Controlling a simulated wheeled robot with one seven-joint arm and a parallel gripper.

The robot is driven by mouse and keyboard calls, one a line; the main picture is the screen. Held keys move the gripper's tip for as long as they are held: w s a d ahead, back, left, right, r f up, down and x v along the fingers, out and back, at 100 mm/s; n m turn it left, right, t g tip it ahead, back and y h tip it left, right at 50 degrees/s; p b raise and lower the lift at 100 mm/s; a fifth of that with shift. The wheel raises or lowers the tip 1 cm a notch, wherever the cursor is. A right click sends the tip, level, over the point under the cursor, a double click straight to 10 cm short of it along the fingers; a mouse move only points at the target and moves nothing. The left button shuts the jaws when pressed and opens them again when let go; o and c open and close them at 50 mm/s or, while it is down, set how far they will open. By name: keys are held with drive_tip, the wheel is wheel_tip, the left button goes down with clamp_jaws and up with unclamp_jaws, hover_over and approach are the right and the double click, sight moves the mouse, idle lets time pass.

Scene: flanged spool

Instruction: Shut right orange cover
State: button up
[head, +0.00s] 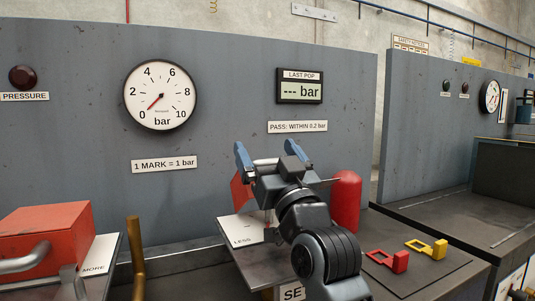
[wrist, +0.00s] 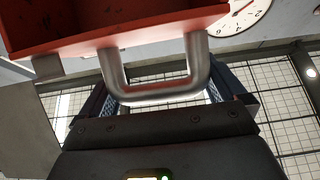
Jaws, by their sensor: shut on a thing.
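The right orange cover (head: 239,191) shows only as a small strip behind my gripper (head: 267,158) in the head view. In the wrist view the cover (wrist: 75,28) fills the top, with its dark hollow side partly visible, so it looks tilted up. Its U-shaped metal handle (wrist: 160,95) lies between my blue fingers, and my gripper (wrist: 158,90) is shut on it. A pale plate marked LESS (head: 242,231) lies below the cover. My arm hides most of the cover and its hinge.
The left orange cover (head: 48,232) sits down at the left, beside a MORE label (head: 95,262). A red cylinder (head: 346,200) stands right of my gripper. Red (head: 388,260) and yellow (head: 427,248) tags lie on the bench. A brass rod (head: 135,257) stands between the covers.

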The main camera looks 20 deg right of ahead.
drive_tip(key=o, duration=1.1)
drive_tip(key=shift+s+r, duration=0.25)
drive_tip(key=shift+r, duration=0.15)
drive_tip(key=shift+f, duration=0.1)
drive_tip(key=shift+s+f, duration=0.15)
drive_tip(key=shift+s, duration=0.05)
drive_tip(key=s, duration=1.2)
drive_tip(key=shift+s+f, duration=0.1)
drive_tip(key=shift+s, duration=0.2)
